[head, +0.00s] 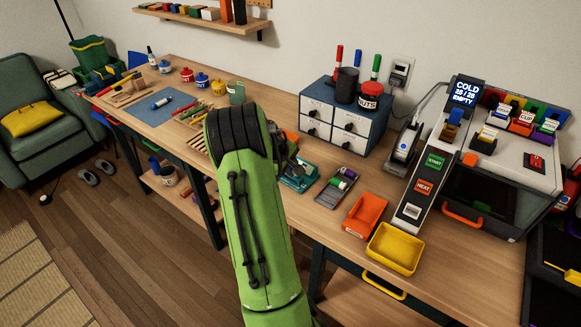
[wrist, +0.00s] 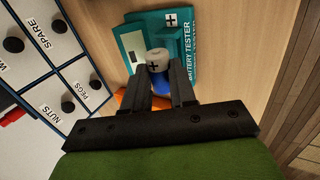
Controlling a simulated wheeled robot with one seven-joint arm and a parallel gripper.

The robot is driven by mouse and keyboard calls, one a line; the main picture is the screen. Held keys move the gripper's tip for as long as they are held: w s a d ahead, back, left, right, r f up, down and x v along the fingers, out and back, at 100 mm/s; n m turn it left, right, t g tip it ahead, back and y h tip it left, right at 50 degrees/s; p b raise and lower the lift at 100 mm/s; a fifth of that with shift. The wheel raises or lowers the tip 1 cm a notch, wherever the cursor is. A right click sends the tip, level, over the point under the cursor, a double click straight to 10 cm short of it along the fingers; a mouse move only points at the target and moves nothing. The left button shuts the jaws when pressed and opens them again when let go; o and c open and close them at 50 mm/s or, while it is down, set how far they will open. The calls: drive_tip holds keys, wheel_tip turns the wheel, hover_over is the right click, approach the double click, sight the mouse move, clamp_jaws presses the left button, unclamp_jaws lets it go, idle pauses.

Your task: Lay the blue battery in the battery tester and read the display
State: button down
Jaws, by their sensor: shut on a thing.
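In the wrist view my gripper (wrist: 160,94) is shut on the blue battery (wrist: 161,82), whose pale end with a plus mark points up at the camera. The teal battery tester (wrist: 186,50) lies just beyond the fingertips, with its name in print along one side. The battery overlaps the tester in this view; I cannot tell whether it touches it. In the head view the tester (head: 297,173) is partly hidden behind my green arm, and the battery and fingertips are hidden. The tester's display cannot be read in either view.
A blue-grey drawer cabinet (head: 346,120) stands behind the tester. A grey tray with batteries (head: 338,187), an orange bin (head: 367,216) and a yellow bin (head: 396,250) are to the right. The bench edge runs in front. Jars and a blue mat (head: 163,106) are at left.

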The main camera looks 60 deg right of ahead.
sight(294, 180)
drive_tip(key=shift+f+b, duration=0.45)
drive_tip(key=shift+f, duration=0.15)
idle(0.4)
drive_tip(key=shift+f+b, duration=0.5)
drive_tip(key=shift+f, duration=0.25)
drive_tip(key=shift+a+f, duration=0.15)
drive_tip(key=shift+f, duration=0.05)
drive_tip(key=shift+s, duration=0.1)
